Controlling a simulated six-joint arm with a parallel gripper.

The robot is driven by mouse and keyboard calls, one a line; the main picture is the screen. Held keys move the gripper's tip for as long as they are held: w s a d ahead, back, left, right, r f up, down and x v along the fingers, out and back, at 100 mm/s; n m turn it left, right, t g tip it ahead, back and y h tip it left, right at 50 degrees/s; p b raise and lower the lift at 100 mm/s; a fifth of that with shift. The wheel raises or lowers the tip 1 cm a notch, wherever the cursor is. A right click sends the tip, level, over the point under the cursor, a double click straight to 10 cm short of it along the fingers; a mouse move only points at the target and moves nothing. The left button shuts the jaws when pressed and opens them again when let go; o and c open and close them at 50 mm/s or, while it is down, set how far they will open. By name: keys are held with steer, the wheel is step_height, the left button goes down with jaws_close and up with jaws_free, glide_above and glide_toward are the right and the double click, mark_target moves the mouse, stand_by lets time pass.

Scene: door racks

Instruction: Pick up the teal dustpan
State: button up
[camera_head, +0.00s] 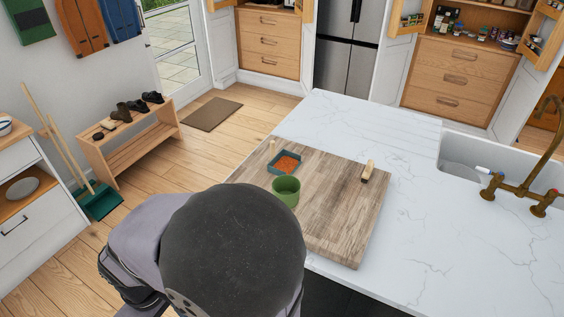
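A teal dustpan (103,201) stands on the wood floor at the left, against the white cabinet. Long wooden handles (62,148) rise from it and lean against the cabinet; which belongs to a broom is hard to tell. A small teal square pan (272,166) lies on the wooden board on the counter and holds an orange heap (287,164). A short pale peg (272,146) shows at its back edge, possibly a handle. My gripper is not visible; my arm's large dark rounded joint fills the bottom centre, apart from the floor dustpan in the picture.
A green cup (286,190) stands just in front of the small pan. A small wooden-handled object (368,171) lies at the board's (330,215) right. A shoe bench (137,143) stands beside the floor dustpan. The marble counter (430,240) is clear up to the sink.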

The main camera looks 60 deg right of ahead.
mark_target(272, 147)
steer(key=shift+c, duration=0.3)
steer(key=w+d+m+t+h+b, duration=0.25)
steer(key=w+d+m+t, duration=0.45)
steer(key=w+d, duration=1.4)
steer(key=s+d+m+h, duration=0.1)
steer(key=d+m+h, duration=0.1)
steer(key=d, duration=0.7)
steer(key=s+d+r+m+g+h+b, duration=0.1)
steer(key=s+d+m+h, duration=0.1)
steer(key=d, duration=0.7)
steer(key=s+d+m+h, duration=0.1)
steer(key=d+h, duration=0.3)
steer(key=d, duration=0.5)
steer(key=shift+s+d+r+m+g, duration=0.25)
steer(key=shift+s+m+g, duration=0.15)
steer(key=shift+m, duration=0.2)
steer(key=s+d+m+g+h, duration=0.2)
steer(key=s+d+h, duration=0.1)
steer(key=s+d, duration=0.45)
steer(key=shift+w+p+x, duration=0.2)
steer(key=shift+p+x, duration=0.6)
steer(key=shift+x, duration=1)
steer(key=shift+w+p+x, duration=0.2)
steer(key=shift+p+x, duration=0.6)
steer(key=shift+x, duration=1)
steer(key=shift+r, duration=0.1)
